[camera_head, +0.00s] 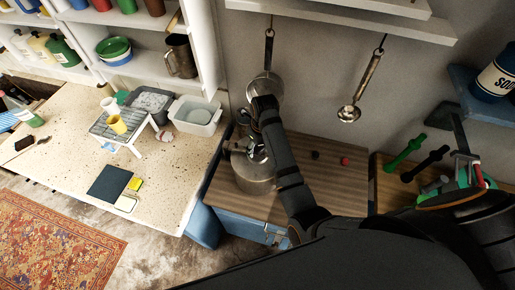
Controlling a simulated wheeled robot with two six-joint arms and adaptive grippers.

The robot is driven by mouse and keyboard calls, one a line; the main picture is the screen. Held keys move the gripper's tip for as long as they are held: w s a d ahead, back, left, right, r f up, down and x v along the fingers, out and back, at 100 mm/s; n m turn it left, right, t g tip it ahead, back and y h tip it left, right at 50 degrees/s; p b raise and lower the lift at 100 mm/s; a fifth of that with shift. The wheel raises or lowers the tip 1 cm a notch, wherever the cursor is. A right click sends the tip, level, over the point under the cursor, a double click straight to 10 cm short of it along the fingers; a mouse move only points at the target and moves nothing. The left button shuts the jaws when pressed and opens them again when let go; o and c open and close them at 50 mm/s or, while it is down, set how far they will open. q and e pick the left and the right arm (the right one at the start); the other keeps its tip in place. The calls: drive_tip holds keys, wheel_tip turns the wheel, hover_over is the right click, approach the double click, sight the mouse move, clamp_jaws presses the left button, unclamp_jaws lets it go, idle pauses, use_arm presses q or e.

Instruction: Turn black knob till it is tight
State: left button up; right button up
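A small round black knob (315,155) shows on the wooden worktop, just left of a small red knob (345,161). A steel pot (255,182) stands at the left part of the same worktop. My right arm reaches up from the bottom and bends down at the wall. Its gripper (257,152) is over the top of the pot, left of the black knob and apart from it. The gripper's fingers are small and blend with the metal behind, so I cannot tell whether they are open, shut or touching the pot. My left gripper is out of view.
A ladle (359,90) and a pan (266,84) hang on the wall behind the arm. Green (406,152) and black (425,164) dumbbell-shaped things lie at right. A speckled counter (75,150) with a dish rack (122,127) and white tub (196,115) is at left.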

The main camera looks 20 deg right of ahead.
drive_tip(key=shift+o, duration=1.3)
drive_tip(key=n, duration=0.4)
drive_tip(key=shift+r, duration=0.1)
drive_tip(key=n, duration=0.4)
drive_tip(key=shift+g+y, duration=0.3)
drive_tip(key=n, duration=0.4)
drive_tip(key=shift+n+g, duration=0.3)
drive_tip(key=n, duration=0.3)
drive_tip(key=shift+n, duration=0.3)
drive_tip(key=shift+c, duration=0.3)
